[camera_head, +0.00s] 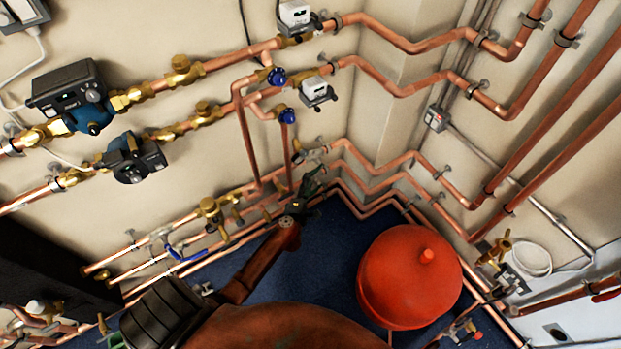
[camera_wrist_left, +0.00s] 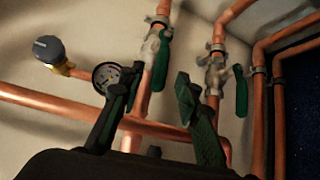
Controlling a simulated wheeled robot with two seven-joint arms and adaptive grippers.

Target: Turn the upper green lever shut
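Two green levers show on silver valves in the left wrist view. The left one (camera_wrist_left: 163,60), on the higher pipe, lies along its pipe; the right one (camera_wrist_left: 240,90), on the lower pipe, also lies roughly along its pipe. My left gripper (camera_wrist_left: 159,76) is open, its two fingers apart. The left lever shows between and beyond the fingertips; I see no clear contact. In the head view my left gripper (camera_head: 313,182) is at the wall pipes, just below a silver valve (camera_head: 313,153), and hides the levers there. My right gripper is not in view.
A pressure gauge (camera_wrist_left: 107,76) sits beside the left finger, and a grey-capped fitting (camera_wrist_left: 48,50) is farther left. Copper pipes run close around the gripper. A red tank (camera_head: 410,280) stands on the blue floor (camera_head: 320,235) at the right. Blue-handled valves (camera_head: 276,77) are higher up.

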